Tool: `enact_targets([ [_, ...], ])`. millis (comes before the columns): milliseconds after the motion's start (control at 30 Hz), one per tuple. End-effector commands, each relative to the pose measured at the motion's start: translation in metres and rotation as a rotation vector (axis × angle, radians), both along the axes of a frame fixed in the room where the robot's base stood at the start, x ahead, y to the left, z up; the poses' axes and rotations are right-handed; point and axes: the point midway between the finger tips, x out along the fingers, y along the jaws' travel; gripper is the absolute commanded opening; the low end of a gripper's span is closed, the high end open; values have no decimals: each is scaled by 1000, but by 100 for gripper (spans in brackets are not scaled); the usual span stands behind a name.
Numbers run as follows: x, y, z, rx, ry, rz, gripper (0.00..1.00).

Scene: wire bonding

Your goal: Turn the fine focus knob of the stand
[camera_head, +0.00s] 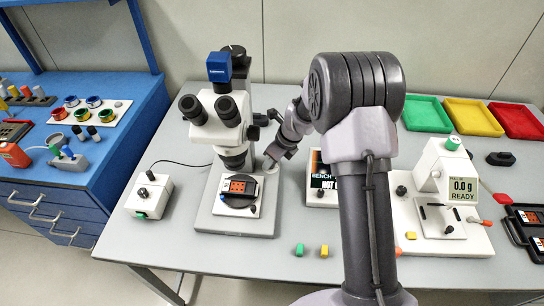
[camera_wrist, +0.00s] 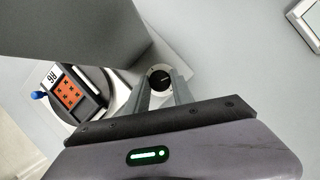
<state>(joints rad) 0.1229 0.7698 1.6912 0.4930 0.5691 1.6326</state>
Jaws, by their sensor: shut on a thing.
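The microscope (camera_head: 220,115) stands on its pale base (camera_head: 209,216) left of my arm. In the wrist view, the fine focus knob (camera_wrist: 160,77) is a round black knob with a light line on its face. My gripper (camera_wrist: 160,84) is shut on it, one grey finger on each side. In the head view my gripper (camera_head: 270,160) is at the right side of the stand, and I cannot make out the knob there.
An orange chip on the round stage (camera_head: 240,187) lies left of my gripper. A control box (camera_head: 148,196) stands at left. A green block (camera_head: 299,250) and yellow block (camera_head: 324,251) lie in front.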

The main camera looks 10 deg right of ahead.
Motion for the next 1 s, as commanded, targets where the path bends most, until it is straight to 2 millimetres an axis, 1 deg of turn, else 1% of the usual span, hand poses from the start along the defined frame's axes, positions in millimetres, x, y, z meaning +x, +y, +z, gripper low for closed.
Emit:
enact_targets([
  [33,-1,1,4,-1,2,-39,0],
  [400,-3,3,7,-1,4,-382,0],
  [600,-3,4,7,-1,3,-534,0],
  [800,-2,4,5,-2,2,-645,0],
  [1000,-2,5,3,0,0,-710,0],
])
